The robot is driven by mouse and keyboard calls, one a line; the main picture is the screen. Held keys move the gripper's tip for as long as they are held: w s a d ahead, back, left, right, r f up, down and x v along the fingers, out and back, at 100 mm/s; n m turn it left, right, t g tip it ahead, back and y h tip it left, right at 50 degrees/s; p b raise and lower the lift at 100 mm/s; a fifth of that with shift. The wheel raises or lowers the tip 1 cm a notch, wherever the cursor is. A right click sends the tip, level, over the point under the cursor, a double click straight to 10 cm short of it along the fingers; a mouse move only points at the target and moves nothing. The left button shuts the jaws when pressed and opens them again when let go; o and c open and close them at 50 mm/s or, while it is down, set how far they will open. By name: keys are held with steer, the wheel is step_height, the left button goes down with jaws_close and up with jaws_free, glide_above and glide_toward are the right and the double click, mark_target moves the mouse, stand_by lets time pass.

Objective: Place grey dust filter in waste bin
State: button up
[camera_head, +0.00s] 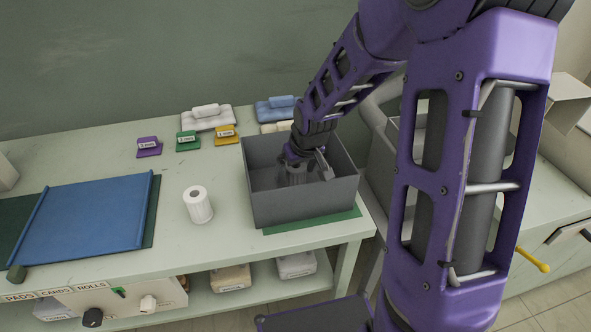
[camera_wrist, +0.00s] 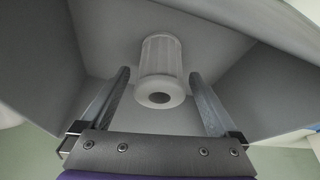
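The waste bin appears to be the open grey box (camera_head: 305,206) on the table, on a green mat. My gripper (camera_head: 305,168) is down inside it, seen partly behind its walls. In the wrist view my gripper (camera_wrist: 160,74) is open, its two fingers spread. A pale grey ribbed cylinder with a dark hole in its end, which looks like the dust filter (camera_wrist: 160,60), is between and beyond the fingertips, with a gap on both sides. It is inside the box; whether it rests on the floor is hard to tell. In the head view it is hard to separate from the gripper.
A white roll-like cylinder (camera_head: 198,205) stands left of the box. A blue mat (camera_head: 90,212) lies further left. Small purple (camera_head: 149,147), green (camera_head: 188,141) and yellow (camera_head: 227,136) labelled blocks sit behind. A grey container (camera_head: 383,165) stands right of the box.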

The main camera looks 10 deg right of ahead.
steer(key=shift+r, duration=0.25)
steer(key=p+v, duration=0.5)
steer(key=v, duration=0.7)
steer(key=shift+f, duration=0.1)
